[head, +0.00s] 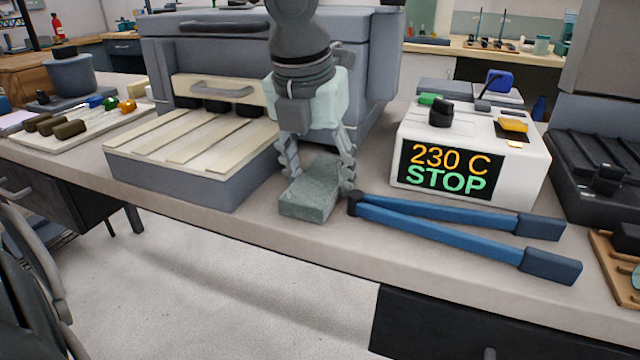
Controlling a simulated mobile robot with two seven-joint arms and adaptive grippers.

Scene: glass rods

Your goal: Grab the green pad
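The green pad (311,193) is a speckled grey-green block lying on the bench near its front edge, right of the slatted drawer-like tray. My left gripper (320,178) points down over its rear part, with one finger on each side of it. The fingers are spread wide; whether they touch the pad's sides I cannot clearly tell. The pad's far end is partly hidden by the gripper. My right gripper is not in view.
Blue-handled long tongs (450,227) lie just right of the pad. A white controller (525,165) reading "230 C STOP" stands behind them. The slatted tray (165,178) of the grey oven (200,55) is close on the left. The bench's front edge is near.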

